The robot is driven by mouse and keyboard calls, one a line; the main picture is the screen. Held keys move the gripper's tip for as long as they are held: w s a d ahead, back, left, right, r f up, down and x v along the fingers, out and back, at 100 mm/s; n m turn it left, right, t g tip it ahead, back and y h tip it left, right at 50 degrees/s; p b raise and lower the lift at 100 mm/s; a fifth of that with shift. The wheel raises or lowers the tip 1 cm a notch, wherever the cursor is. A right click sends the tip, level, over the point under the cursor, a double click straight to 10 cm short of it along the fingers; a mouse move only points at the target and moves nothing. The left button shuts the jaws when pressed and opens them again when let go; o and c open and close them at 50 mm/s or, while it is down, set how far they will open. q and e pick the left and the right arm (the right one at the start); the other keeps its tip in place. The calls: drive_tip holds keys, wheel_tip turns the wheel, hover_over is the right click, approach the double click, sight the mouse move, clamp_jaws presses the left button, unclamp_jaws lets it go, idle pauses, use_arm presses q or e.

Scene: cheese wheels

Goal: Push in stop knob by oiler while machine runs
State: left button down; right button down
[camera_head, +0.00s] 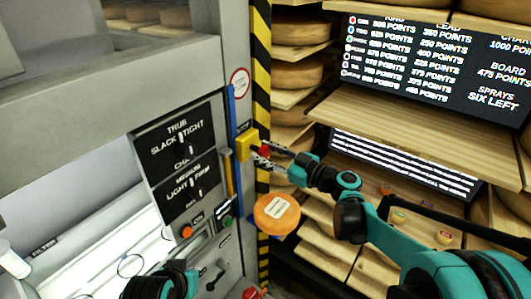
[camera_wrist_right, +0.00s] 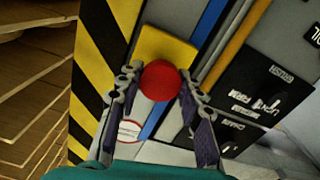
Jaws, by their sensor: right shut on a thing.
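The red stop knob (camera_head: 264,151) sits on a yellow box (camera_head: 246,145) on the machine's right edge, beside the yellow-black striped post. In the right wrist view the round red knob (camera_wrist_right: 160,81) stands in front of its yellow plate (camera_wrist_right: 165,46). My right gripper (camera_head: 268,156) has its fingers on either side of the knob and is shut on it. How far the knob is pressed in cannot be told. Part of my left arm (camera_head: 165,283) shows at the bottom edge; its fingers cannot be made out. I cannot pick out the oiler for certain.
The machine's black dial panel (camera_head: 178,150) and an orange button (camera_head: 186,232) are left of the knob. An orange disc with a white label (camera_head: 277,213) is just below my right gripper. Wooden shelves with cheese wheels (camera_head: 298,72) and a points board (camera_head: 430,60) stand behind.

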drive_tip(key=shift+x, duration=0.8)
drive_tip(key=c, duration=1.1)
unclamp_jaws()
drive_tip(key=shift+r, duration=0.1)
drive_tip(key=shift+o, duration=0.6)
drive_tip(key=shift+w+a, duration=0.1)
drive_tip(key=shift+a, duration=0.05)
drive_tip(key=v, duration=1.2)
